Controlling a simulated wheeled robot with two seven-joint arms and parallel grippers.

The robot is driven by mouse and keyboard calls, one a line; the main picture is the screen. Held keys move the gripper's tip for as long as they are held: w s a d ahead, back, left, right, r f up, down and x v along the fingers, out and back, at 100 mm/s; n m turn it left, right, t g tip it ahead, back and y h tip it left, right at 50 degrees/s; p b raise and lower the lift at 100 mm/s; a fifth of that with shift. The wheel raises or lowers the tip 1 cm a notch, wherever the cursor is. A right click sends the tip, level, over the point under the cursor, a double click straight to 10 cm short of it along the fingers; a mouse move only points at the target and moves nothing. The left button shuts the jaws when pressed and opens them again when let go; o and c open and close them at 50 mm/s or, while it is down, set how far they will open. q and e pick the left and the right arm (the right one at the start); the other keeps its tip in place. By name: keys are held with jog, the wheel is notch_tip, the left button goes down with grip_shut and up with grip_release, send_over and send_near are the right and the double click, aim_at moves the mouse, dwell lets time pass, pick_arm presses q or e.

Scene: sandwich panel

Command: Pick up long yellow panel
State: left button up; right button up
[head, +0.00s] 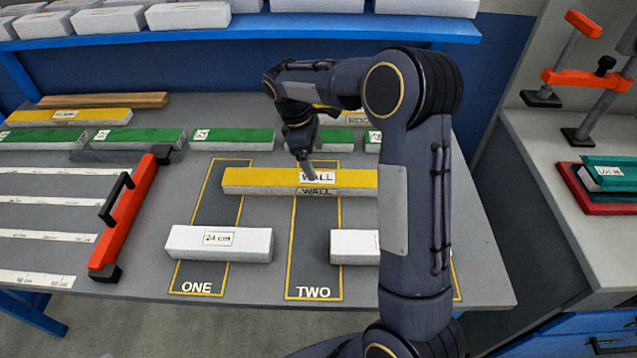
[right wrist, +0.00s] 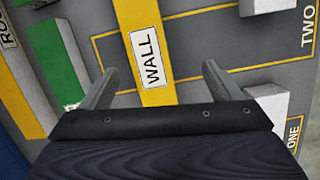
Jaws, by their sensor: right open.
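The long yellow panel labelled WALL (head: 250,177) lies crosswise over the lanes marked ONE and TWO. Its right end is hidden behind my right arm. In the right wrist view the panel (right wrist: 138,12) runs down from the top edge to between my fingers, with its WALL label in sight. My right gripper (head: 310,176) is above the panel at its label. In the right wrist view the gripper (right wrist: 158,76) is open, with one finger on each side of the panel. I cannot tell how far the fingertips reach down. My left gripper is not in view.
A white 24 cm block (head: 220,243) lies in front of the panel, with another white block (head: 354,246) partly behind my arm. Green panels (head: 232,140) and a yellow roof panel (head: 70,117) lie behind. A red clamp (head: 125,215) lies left. A blue shelf (head: 250,31) overhangs the back.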

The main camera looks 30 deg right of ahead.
aim_at(317, 183)
jog(key=shift+n+g+h, duration=0.4)
jog(key=shift+n+h, duration=0.2)
jog(key=shift+n, duration=0.2)
jog(key=w+f, duration=0.1)
jog(key=f, duration=0.1)
jog(key=w+f, duration=0.1)
jog(key=w, duration=0.1)
jog(key=shift+a+f, duration=0.2)
jog(key=shift+f, duration=0.2)
jog(key=x, duration=0.7)
jog(key=shift+s+f+p, duration=0.1)
jog(key=shift+f+p, duration=0.25)
jog(key=shift+f, duration=0.05)
jog(key=shift+c, duration=0.3)
jog(key=c, duration=1.2)
